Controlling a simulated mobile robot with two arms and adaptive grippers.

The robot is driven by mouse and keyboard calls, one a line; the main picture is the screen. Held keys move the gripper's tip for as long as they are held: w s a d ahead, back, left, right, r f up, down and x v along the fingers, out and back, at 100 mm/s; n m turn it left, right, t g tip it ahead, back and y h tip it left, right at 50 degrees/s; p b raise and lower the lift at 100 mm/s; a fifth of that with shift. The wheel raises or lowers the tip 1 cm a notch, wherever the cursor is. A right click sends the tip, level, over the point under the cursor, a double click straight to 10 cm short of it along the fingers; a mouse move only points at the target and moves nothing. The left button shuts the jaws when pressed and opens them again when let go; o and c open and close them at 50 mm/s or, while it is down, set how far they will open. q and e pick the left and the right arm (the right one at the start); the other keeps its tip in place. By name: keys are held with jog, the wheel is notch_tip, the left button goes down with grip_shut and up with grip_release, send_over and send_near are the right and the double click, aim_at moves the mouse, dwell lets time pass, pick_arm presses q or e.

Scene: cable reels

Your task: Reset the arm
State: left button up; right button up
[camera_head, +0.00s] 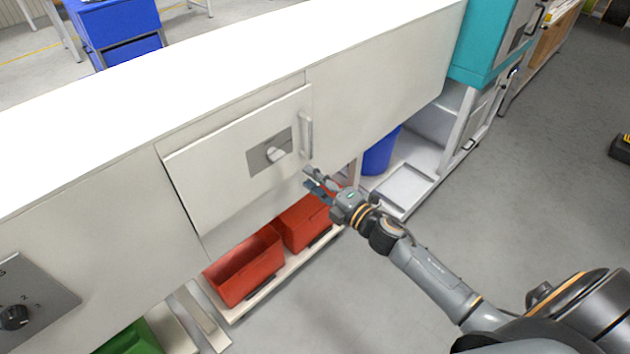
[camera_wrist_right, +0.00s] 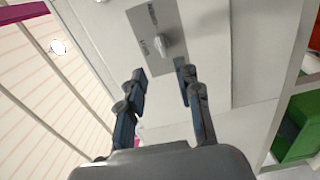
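My right arm reaches in from the lower right of the head view. Its gripper (camera_head: 314,181) is in front of the white cabinet door, below and right of a grey plate with a knob (camera_head: 275,154) and near the door's vertical handle (camera_head: 306,136). In the right wrist view the two fingers (camera_wrist_right: 161,82) are apart with nothing between them. The knob (camera_wrist_right: 162,45) shows just beyond the fingertips on its labelled grey plate (camera_wrist_right: 150,22); I cannot tell whether they touch the plate. My left gripper is not in view.
Red bins (camera_head: 246,268) sit on a low shelf below the door. A blue bin (camera_head: 380,154) and a teal cabinet (camera_head: 487,42) are at the right. Another dial (camera_head: 14,317) is at the lower left.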

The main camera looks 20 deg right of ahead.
jog(key=shift+s, duration=0.15)
dwell(0.3)
jog(key=s+d+f+m+g+h, duration=0.2)
jog(key=s+f+m, duration=0.25)
jog(key=f, duration=0.65)
jog(key=s+d+f+m+g+h+b, duration=0.1)
jog(key=s+f+m+g+h, duration=0.3)
jog(key=f, duration=0.7)
jog(key=s+d+f+m+g, duration=0.1)
jog(key=s+d+f+m, duration=0.15)
jog(key=s+f, duration=0.65)
jog(key=s+a+f+m+g, duration=0.2)
jog(key=s+f+g, duration=0.1)
jog(key=s+f, duration=0.4)
jog(key=s+a+f+m+g+b, duration=0.1)
jog(key=s+f, duration=0.6)
jog(key=s, duration=0.7)
jog(key=s+a+f+m+g, duration=0.3)
jog(key=s+f+m+g, duration=0.2)
jog(key=s+f, duration=0.3)
jog(key=s, duration=0.3)
jog(key=shift+a+b, duration=0.2)
jog(key=shift+b, duration=0.1)
jog(key=shift+w, duration=0.1)
